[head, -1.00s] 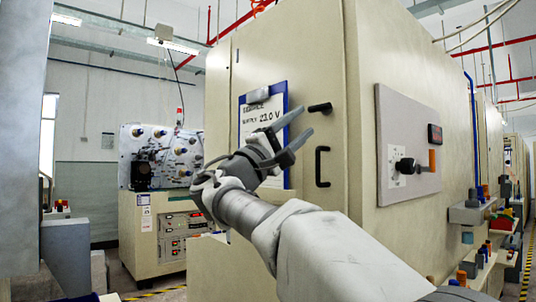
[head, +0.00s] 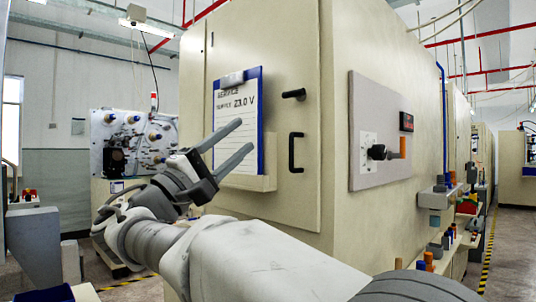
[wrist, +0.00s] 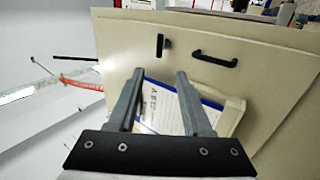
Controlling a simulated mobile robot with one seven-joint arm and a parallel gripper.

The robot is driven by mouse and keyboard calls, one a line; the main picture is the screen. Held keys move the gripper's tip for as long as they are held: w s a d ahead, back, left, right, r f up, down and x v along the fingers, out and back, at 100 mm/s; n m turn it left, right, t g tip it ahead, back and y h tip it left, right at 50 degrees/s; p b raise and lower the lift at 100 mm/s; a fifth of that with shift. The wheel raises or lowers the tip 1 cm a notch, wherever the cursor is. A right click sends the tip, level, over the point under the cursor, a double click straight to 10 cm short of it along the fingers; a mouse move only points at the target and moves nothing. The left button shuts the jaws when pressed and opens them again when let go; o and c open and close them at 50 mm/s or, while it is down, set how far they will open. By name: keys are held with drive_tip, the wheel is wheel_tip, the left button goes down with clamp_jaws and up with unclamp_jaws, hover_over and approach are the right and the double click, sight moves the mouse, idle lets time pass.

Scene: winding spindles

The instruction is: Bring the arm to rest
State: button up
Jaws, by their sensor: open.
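My gripper (head: 228,146) is open and empty in the head view. Its two grey fingers point up and right, in front of the lower part of a blue clipboard (head: 253,86) on the cream cabinet door. In the wrist view my gripper (wrist: 158,88) shows both fingers spread apart, with the clipboard's paper (wrist: 163,106) visible between and beyond them. My arm (head: 250,262) reaches in from the lower right of the head view. I cannot tell the exact gap between the fingertips and the clipboard.
The cream cabinet (head: 292,40) fills the middle, with a black door handle (head: 296,152) and a latch (head: 294,94). A spindle machine (head: 134,140) stands behind left. Shelves (head: 436,197) line the right aisle.

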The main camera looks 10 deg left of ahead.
drive_tip(key=w+d+f+g+y, duration=0.15)
drive_tip(key=d+f, duration=0.25)
drive_tip(key=d, duration=0.4)
drive_tip(key=w+d+f+g+y, duration=0.1)
drive_tip(key=d+f+g, duration=0.2)
drive_tip(key=d, duration=0.4)
drive_tip(key=s+d+f+m+g+y, duration=0.15)
drive_tip(key=s+d+f+g, duration=0.35)
drive_tip(key=d+f, duration=0.6)
drive_tip(key=s+f+m+g+y, duration=0.4)
drive_tip(key=s+f+m+y, duration=0.65)
drive_tip(key=s+f, duration=1)
wheel_tip(320, 180, up, 22)
drive_tip(key=w+n+y+p, duration=0.1)
drive_tip(key=n+p, duration=0.1)
drive_tip(key=p, duration=2.1)
drive_tip(key=shift+w, duration=0.15)
